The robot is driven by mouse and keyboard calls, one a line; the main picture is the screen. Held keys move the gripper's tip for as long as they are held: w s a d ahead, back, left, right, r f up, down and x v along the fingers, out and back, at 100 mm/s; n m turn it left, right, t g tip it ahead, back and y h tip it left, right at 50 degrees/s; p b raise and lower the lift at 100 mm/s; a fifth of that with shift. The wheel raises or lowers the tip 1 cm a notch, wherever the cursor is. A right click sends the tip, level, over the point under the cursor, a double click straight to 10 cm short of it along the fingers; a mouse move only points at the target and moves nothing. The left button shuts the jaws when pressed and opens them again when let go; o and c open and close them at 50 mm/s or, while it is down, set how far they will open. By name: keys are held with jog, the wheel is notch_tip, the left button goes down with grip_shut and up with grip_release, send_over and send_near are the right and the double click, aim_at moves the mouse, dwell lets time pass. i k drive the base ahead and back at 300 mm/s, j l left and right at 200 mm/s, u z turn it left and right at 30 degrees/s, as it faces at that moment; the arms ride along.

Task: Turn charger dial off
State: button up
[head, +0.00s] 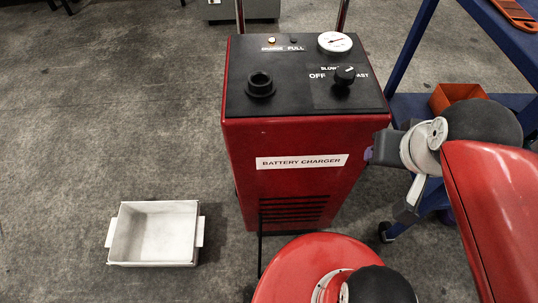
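The red battery charger (290,150) stands upright on the floor with a black top panel (300,98). Its dial (345,75) is a black knob at the panel's right, among the labels SLOW, OFF and FAST. A white mark on the knob points toward the right, the FAST side, away from OFF. My gripper (370,154) is beside the charger's right side, below the panel's level in the picture and apart from the dial. It is seen from the side and partly hidden, so its opening cannot be told.
A round gauge (335,42), an amber light (272,40) and a black round fitting (260,84) share the panel. A blue cart (408,50) with an orange bin (455,95) stands at right. A white tray (118,235) lies at left. The left floor is mostly clear.

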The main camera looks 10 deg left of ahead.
aim_at(344, 76)
jog(key=u, duration=0.6)
jog(key=k, duration=0.85)
jog(key=k+l, duration=0.15)
jog(key=k, duration=0.7)
